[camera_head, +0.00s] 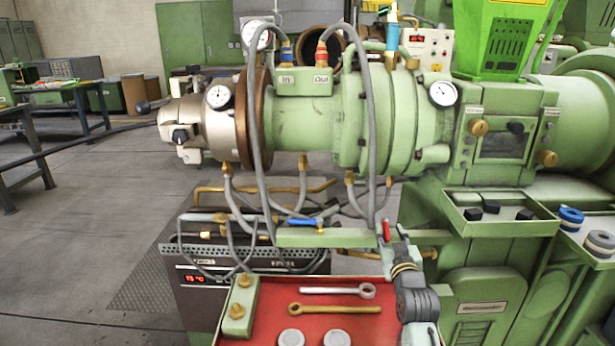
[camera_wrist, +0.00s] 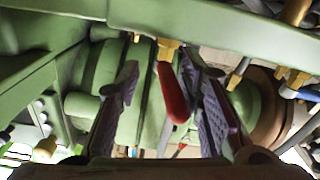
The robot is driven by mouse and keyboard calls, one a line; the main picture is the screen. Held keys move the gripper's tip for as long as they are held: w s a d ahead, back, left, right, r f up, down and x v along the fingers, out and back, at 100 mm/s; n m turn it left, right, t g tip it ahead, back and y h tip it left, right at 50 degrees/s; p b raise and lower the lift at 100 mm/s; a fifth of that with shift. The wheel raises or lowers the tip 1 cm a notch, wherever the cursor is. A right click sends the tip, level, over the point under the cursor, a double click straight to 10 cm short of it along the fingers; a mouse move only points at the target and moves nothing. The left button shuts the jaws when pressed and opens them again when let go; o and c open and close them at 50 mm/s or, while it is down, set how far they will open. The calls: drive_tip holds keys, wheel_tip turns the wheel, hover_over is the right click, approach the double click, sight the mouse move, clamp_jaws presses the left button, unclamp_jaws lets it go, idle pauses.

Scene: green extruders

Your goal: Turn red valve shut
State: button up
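The red valve handle (camera_head: 386,230) stands roughly upright at the right end of the green pipe bar, below the extruder barrel, in the head view. In the wrist view, the red handle (camera_wrist: 172,95) lies between my two purple-grey fingers, closer to the right one. My gripper (camera_wrist: 161,72) is open around the handle, with a clear gap on the left side; I cannot tell whether the right finger touches it. In the head view, my gripper is small and hard to make out just below the red handle.
A blue valve handle (camera_head: 320,222) lies flat on the same bar to the left. Grey hoses (camera_head: 370,130) hang close around the valves. Below, a red tray (camera_head: 330,322) holds wrenches (camera_head: 335,309) and round grey pieces. Open floor lies to the left.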

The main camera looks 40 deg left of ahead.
drive_tip(key=b+v, duration=0.3)
drive_tip(key=v, duration=0.7)
drive_tip(key=s+a+r+n+y, duration=0.1)
drive_tip(key=s+a+r+y, duration=0.2)
drive_tip(key=s+a+r, duration=0.2)
drive_tip(key=s+a+r+n+y+p, duration=0.1)
drive_tip(key=s+a+r+n+y, duration=0.1)
drive_tip(key=s+a+r+y, duration=0.2)
drive_tip(key=s+a+r+n+y+p, duration=0.1)
drive_tip(key=s+a+r, duration=0.5)
drive_tip(key=r, duration=0.9)
drive_tip(key=s+n+y, duration=0.1)
drive_tip(key=s+y, duration=0.1)
drive_tip(key=s, duration=0.1)
drive_tip(key=shift+a+g, duration=0.35)
drive_tip(key=shift+g, duration=0.05)
drive_tip(key=shift+s, duration=0.15)
